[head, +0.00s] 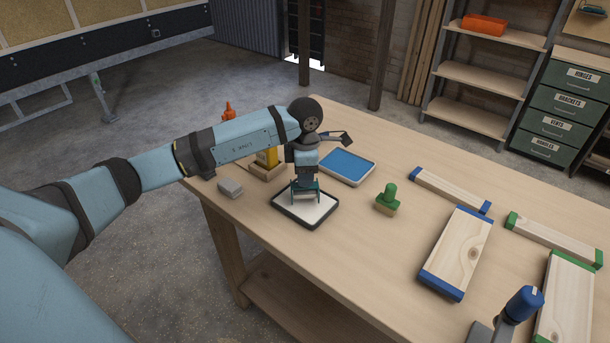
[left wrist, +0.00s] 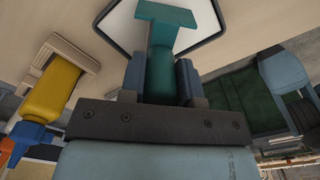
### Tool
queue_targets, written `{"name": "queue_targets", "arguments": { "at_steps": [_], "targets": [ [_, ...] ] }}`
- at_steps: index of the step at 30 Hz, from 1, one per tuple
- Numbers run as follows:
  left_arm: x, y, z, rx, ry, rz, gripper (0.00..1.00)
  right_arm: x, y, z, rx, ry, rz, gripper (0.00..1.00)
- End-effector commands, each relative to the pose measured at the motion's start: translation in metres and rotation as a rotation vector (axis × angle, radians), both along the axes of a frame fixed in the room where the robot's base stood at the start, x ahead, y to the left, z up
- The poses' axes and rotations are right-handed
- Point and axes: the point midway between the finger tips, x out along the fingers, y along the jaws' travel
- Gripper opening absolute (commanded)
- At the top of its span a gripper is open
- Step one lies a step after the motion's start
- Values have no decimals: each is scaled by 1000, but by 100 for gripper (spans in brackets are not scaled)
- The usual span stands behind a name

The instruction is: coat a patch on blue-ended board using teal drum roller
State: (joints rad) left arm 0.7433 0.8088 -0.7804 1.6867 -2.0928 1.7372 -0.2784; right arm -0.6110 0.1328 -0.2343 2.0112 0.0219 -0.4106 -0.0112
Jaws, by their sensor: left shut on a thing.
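My left gripper (head: 306,180) is shut on the teal drum roller (head: 306,194), over the black-rimmed tray with a white inside (head: 291,211). Whether the roller touches the tray is unclear. In the left wrist view the roller's teal handle (left wrist: 161,75) stands between the fingers, with the tray's white surface (left wrist: 125,27) behind it. A wide wooden board with blue ends (head: 458,250) lies flat on the table at the right. A narrower blue-ended board (head: 450,190) lies just behind it. My right gripper is not seen.
A blue-filled tray (head: 348,166) lies behind the gripper. A green-handled tool (head: 386,199) stands between the trays and boards. Green-ended boards (head: 568,295) lie at right, near a blue-handled tool (head: 522,304). A grey block (head: 230,187) and yellow item (head: 267,158) are at left.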

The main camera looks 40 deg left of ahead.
Motion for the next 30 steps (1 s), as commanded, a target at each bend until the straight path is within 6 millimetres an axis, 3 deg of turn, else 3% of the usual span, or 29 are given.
{"name": "queue_targets", "arguments": {
  "at_steps": [18,30],
  "targets": [
    [1,0,53,0,-3,-1,11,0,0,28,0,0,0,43],
    [0,0,54,0,-1,0,11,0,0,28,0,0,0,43]
  ]
}}
